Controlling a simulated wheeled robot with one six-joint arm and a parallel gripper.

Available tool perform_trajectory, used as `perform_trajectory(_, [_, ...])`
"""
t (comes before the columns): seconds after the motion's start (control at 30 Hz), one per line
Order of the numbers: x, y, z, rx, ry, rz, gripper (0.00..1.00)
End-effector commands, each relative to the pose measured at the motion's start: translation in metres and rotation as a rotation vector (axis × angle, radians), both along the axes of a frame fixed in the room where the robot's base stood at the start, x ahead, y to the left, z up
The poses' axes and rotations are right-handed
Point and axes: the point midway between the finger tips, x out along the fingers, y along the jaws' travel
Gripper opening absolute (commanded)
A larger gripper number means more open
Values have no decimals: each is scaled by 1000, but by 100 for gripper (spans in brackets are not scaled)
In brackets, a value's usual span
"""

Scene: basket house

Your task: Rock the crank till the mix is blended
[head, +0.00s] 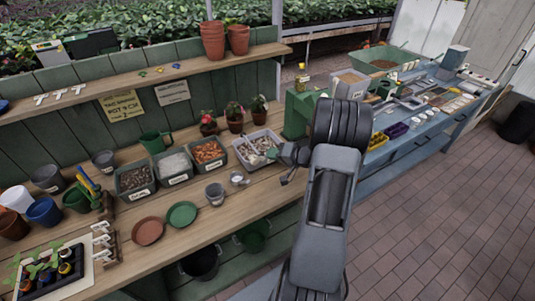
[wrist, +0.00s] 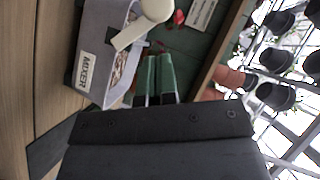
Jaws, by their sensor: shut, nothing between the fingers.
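The mixer is a light grey open box (head: 244,155) with a pale, speckled mix (head: 256,150) inside, on the wooden bench. In the wrist view, its wall carries a MIXER label (wrist: 86,68). A cream crank (wrist: 131,33) with a rounded end reaches over the box's edge there. My gripper (wrist: 155,58) has green fingers that are shut and empty, close to the crank. I cannot tell whether they touch it. In the head view, my gripper (head: 284,157) is at the box's right side, and the crank is hard to make out.
Bins of dark, white and orange material stand left of the mixer; the orange one (head: 208,152) is nearest. A small metal cup (head: 215,194) and a green saucer (head: 182,214) lie in front. Potted flowers (head: 234,116) stand behind. A green box (head: 300,112) is at the back right.

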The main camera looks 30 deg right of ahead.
Motion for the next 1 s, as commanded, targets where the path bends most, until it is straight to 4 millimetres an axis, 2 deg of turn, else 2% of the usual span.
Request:
perform_trajectory(0.03, [-1,-8,13,2,1,-1,0])
perform_trajectory(0.07, [-9,-12,6,-1,-1,-3,0])
perform_trajectory(0.3, [-49,-34,17,-2,-1,1,0])
perform_trajectory(0.5, [-71,-47,25,-1,-1,3,0])
perform_trajectory(0.7, [-81,-53,28,1,0,3,0])
perform_trajectory(1.0, [-83,-54,29,1,1,4,0])
